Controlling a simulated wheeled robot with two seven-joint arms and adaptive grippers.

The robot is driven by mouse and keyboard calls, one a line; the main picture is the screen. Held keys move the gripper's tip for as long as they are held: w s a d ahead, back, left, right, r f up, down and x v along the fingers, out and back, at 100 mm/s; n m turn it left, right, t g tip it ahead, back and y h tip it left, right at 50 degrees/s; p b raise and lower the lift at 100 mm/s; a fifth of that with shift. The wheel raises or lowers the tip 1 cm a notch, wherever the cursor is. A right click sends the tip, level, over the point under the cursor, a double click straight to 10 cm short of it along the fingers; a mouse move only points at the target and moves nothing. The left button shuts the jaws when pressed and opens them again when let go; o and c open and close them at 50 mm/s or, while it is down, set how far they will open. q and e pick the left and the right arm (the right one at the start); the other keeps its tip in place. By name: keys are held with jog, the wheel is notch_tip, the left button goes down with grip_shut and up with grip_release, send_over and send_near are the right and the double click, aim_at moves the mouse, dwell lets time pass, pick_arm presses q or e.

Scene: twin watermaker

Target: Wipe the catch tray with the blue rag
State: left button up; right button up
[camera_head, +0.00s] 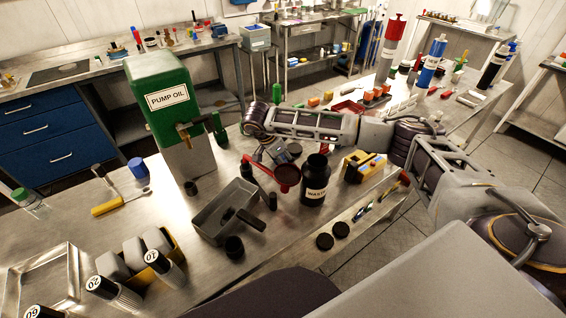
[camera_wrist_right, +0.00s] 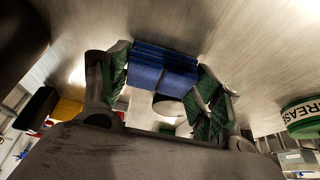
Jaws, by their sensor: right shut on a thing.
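The catch tray (camera_head: 207,222) is a grey open metal box on the bench, below the green pump oil tank (camera_head: 158,90). Dark cylindrical things lie in or across it; I cannot tell which. My right arm reaches in from the right, and its gripper (camera_head: 272,152) hangs up and to the right of the tray, apart from it. In the right wrist view my right gripper (camera_wrist_right: 165,90) is shut on the folded blue rag (camera_wrist_right: 163,70), held between its green pads. The rag is mostly hidden in the head view. My left gripper is not in view.
Numbered bottles (camera_head: 163,268) stand at front left. A green grease can (camera_wrist_right: 300,116) shows in the wrist view.

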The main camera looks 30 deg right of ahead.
jog(key=shift+d+r, duration=0.1)
jog(key=shift+r, duration=0.3)
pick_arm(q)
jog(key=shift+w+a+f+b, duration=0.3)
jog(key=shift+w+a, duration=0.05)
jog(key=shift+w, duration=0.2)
pick_arm(e)
notch_tip(320, 180, up, 9)
dwell(0.3)
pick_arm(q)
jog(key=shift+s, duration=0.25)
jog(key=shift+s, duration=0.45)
pick_arm(e)
jog(key=shift+r, duration=0.1)
